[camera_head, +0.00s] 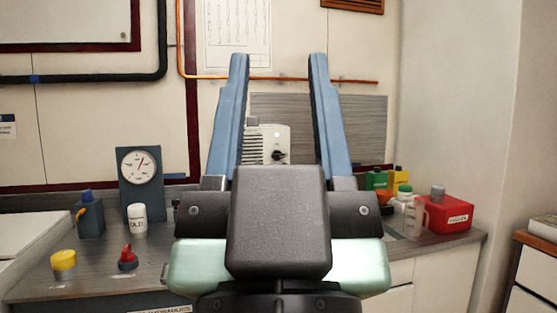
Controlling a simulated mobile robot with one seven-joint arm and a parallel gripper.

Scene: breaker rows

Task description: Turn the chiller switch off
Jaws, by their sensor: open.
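My gripper (278,58) is open and empty. Its two blue fingers point up and away over the counter, and its dark body blocks the middle of the view. Between the fingers, farther back, stands a white vented unit (271,135) with a black knob (278,155) on its front and a small light above it. No label reading chiller is legible on this unit, and its lower part is hidden by my gripper. I cannot tell from the picture which control is the chiller switch, or its position.
On the counter (90,283) at left are a gauge stand (140,190), a white jar (137,220), a red-topped item (128,257) and a yellow-topped item (63,262). Bottles (403,195) and a red box (448,215) stand at right. A grey panel (362,120) backs the counter.

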